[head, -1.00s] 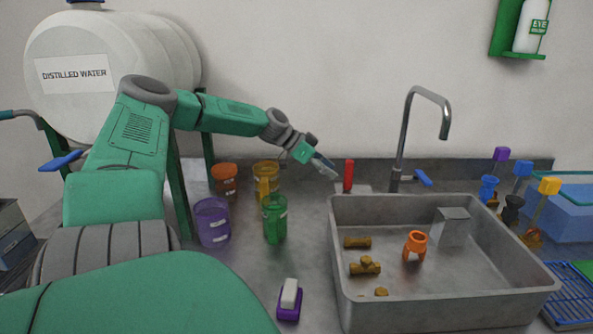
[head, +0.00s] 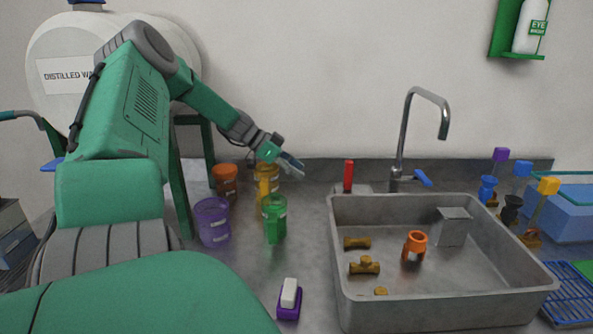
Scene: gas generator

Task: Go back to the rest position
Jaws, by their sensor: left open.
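My left arm comes in from the left. Its gripper (head: 291,163) hangs in the air above the back of the counter, just up and right of the yellow cup (head: 266,180). The gripper is open and I see nothing between its fingers. My right gripper is not in view. A red-handled item (head: 348,175) stands behind the sink, to the right of the left gripper and apart from it.
A metal sink (head: 490,265) holds brass fittings (head: 364,266) and an orange part (head: 414,246). A tall tap (head: 402,150) stands behind it. Purple (head: 213,222), green (head: 275,220) and orange (head: 225,182) cups stand near my arm. A water tank (head: 65,50) is behind it.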

